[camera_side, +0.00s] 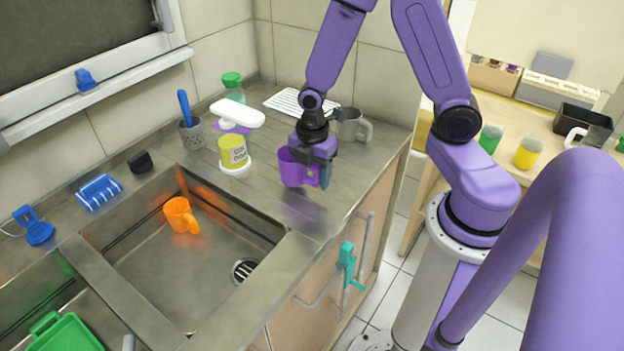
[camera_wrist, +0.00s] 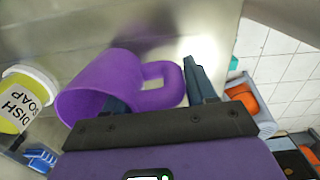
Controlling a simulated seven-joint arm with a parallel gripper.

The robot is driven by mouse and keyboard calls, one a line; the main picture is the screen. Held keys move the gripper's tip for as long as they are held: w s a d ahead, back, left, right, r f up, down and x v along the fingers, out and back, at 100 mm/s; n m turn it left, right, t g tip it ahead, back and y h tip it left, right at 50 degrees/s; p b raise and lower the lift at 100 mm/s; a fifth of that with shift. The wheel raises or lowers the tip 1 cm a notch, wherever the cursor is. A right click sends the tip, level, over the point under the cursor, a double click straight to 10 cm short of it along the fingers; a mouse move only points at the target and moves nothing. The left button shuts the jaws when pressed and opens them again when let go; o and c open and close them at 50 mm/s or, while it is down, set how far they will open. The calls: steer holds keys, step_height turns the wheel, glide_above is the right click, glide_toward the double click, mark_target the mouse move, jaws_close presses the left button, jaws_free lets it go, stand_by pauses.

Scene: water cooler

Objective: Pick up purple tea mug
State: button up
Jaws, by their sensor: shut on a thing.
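The purple tea mug (camera_side: 292,168) is at the steel counter right of the sink. In the side view I cannot tell whether its base touches the counter or hangs just above it. My gripper (camera_side: 322,172) points down at the mug's right side and is shut on the mug. In the wrist view the mug (camera_wrist: 98,88) lies tilted across the picture, with its handle between the two fingers of my gripper (camera_wrist: 152,84). The left finger is partly hidden by the mug.
A yellow dish soap container (camera_side: 233,152) stands left of the mug. A grey metal mug (camera_side: 352,126) and a white rack (camera_side: 290,102) are behind. An orange mug (camera_side: 180,214) lies in the sink (camera_side: 190,275). The counter in front of the mug is clear.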

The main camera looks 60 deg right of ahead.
steer(key=s+r, duration=1)
steer(key=s, duration=0.4)
steer(key=shift+d+r, duration=0.15)
steer(key=shift+r, duration=0.1)
stand_by(1.6)
steer(key=w+a+f+n+t+h, duration=0.1)
steer(key=w+a+f+n, duration=0.2)
steer(key=w+a+n, duration=0.3)
steer(key=w+a+f+n+h, duration=0.1)
steer(key=w+a+f+n, duration=0.2)
steer(key=w, duration=1.4)
steer(key=w+a+f+n+t+h, duration=0.1)
steer(key=w+a+f+n, duration=0.2)
steer(key=w+a+n, duration=0.6)
steer(key=shift+w+t, duration=0.3)
steer(key=shift+w, duration=0.95)
